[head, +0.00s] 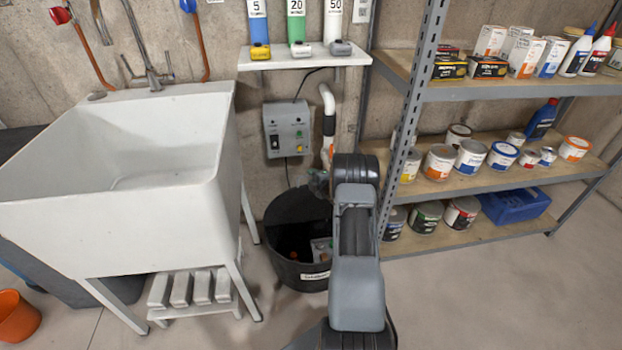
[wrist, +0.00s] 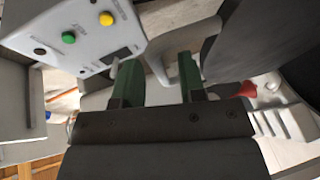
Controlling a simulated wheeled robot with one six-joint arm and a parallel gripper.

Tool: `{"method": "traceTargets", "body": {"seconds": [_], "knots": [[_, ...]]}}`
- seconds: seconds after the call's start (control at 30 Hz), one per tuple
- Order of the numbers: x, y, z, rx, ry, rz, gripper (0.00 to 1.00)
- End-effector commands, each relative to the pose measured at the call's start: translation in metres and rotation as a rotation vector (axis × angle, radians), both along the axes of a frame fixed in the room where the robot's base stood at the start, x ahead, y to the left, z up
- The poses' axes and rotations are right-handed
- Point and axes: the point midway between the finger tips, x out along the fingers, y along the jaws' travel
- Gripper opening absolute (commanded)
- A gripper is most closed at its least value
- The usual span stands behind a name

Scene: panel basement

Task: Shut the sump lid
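The sump (head: 275,262) is a round black tub on the floor between the sink and the shelving. Its top is open, and dark contents with some pale parts show inside. The lid cannot be clearly told apart in the head view. A large dark curved surface (wrist: 262,45) fills the upper right of the wrist view; I cannot tell whether it is the lid or the tub. My gripper (wrist: 157,72) has two green fingers standing apart, near the wall by the sump. A pale grey shape shows beyond the fingers. In the head view my arm hides most of the gripper.
A grey control box (head: 287,130) hangs on the wall above the sump and looms close in the wrist view (wrist: 90,35). A white pipe (head: 328,108) runs beside it. A white sink (head: 110,225) stands left; metal shelving (head: 480,92) with cans stands right.

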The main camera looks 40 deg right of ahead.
Motion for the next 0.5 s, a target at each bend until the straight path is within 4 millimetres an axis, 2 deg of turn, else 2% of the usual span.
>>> {"method": "traceTargets", "body": {"seconds": [0.2, 0.5], "knots": [[0.014, 0.0, -0.004, 0.001, 0.0, 0.0, 0.37], [0.016, 0.0, -0.004, 0.001, 0.001, 0.0, 0.37]]}}
